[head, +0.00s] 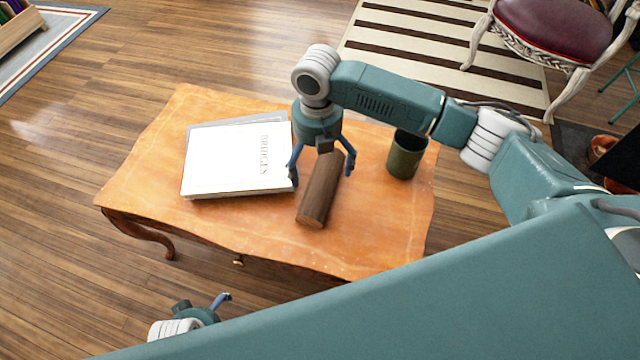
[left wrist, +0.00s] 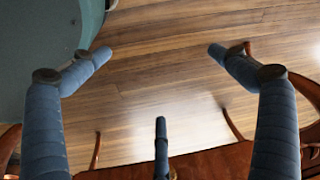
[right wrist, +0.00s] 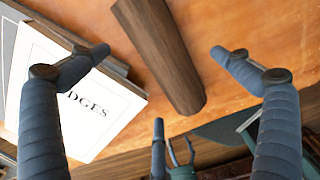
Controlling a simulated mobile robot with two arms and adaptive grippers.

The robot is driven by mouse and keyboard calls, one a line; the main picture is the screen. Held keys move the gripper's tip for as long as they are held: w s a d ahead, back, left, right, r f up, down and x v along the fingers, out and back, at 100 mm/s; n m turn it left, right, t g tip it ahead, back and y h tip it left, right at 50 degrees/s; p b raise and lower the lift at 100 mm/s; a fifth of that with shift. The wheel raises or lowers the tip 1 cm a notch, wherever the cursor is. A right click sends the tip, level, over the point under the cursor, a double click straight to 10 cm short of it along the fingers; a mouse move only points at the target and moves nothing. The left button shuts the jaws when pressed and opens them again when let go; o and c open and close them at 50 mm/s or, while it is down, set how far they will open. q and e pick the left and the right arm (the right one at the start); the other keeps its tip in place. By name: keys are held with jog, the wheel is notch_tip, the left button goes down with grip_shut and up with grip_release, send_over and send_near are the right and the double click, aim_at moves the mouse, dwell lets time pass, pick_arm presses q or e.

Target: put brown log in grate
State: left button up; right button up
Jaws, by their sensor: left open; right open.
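The brown log (head: 320,190) lies on the orange-topped wooden table (head: 240,225), right of a white book. My right gripper (head: 322,177) is open above the log's far part, its fingers spread to either side. In the right wrist view the log (right wrist: 160,50) passes between the open fingers (right wrist: 158,53), with nothing held. My left gripper (head: 205,305) is low at the front, beyond the table's near edge and partly cut off. The left wrist view shows its fingers (left wrist: 158,52) open and empty over the floor. I cannot make out a grate.
The white book (head: 238,155) lies on another book left of the log. A dark green cup (head: 406,155) stands to the right, below my right forearm. A chair (head: 555,30) stands on a striped rug at the back. Copper-coloured things (head: 603,148) show at the right edge.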

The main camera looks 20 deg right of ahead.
aim_at(316, 178)
notch_tip(316, 178, down, 3)
jog(key=shift+r, duration=0.15)
jog(key=f, duration=0.1)
jog(key=f+b, duration=0.1)
jog(key=f, duration=0.2)
jog(key=shift+s+a+f+b, duration=0.1)
jog(key=shift+s+a+b, duration=0.05)
jog(key=shift+a+b, duration=0.2)
jog(key=shift+f, duration=0.3)
pick_arm(q)
jog(key=w+v, duration=0.1)
jog(key=v, duration=0.5)
jog(key=shift+w+r, duration=0.6)
pick_arm(e)
jog(key=shift+r, duration=0.1)
jog(key=c, duration=1.6)
